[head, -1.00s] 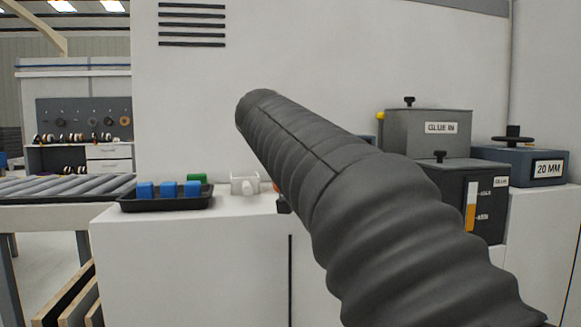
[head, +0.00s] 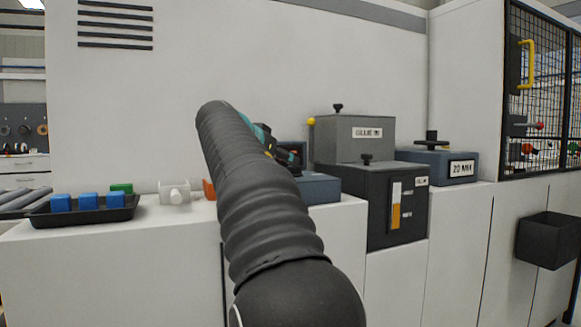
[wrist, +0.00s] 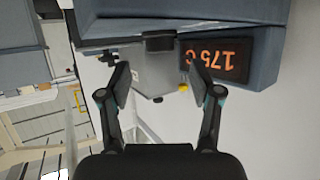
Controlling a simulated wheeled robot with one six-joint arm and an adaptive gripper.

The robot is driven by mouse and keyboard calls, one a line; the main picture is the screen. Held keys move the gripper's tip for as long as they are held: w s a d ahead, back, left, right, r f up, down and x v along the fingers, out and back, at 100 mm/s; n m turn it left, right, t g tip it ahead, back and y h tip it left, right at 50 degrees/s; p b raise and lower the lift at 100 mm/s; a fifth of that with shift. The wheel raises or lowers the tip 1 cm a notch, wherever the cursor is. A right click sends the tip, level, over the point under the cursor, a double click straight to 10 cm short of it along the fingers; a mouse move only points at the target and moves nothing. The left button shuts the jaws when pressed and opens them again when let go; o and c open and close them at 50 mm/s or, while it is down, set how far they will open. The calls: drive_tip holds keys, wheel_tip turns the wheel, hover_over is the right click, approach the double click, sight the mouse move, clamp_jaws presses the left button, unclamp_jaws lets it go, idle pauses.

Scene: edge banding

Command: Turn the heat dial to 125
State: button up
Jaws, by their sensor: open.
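In the wrist view, which is upside down, the heat unit is a blue-grey box with an orange display (wrist: 217,60) reading 175 °C. A dark knob (wrist: 158,42), which looks like the heat dial, sits beside the display. My gripper (wrist: 163,92) is open and empty, its two fingers spread below the knob in the picture and apart from it. In the head view, the blue-grey box (head: 320,189) shows right of my arm, partly hidden by it. My gripper (head: 290,155) is half hidden behind my arm, near that box; the dial is hidden there.
Right of the heat unit stand a grey glue box (head: 352,140), a dark box with a level gauge (head: 385,205) and a blue box marked 20 MM (head: 437,167). A black tray (head: 85,213) with blue blocks lies left. A dark bin (head: 548,240) hangs far right.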

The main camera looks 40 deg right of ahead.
sight(291, 167)
drive_tip(key=shift+x, duration=2.7)
drive_tip(key=shift+c, duration=0.2)
drive_tip(key=c, duration=1.1)
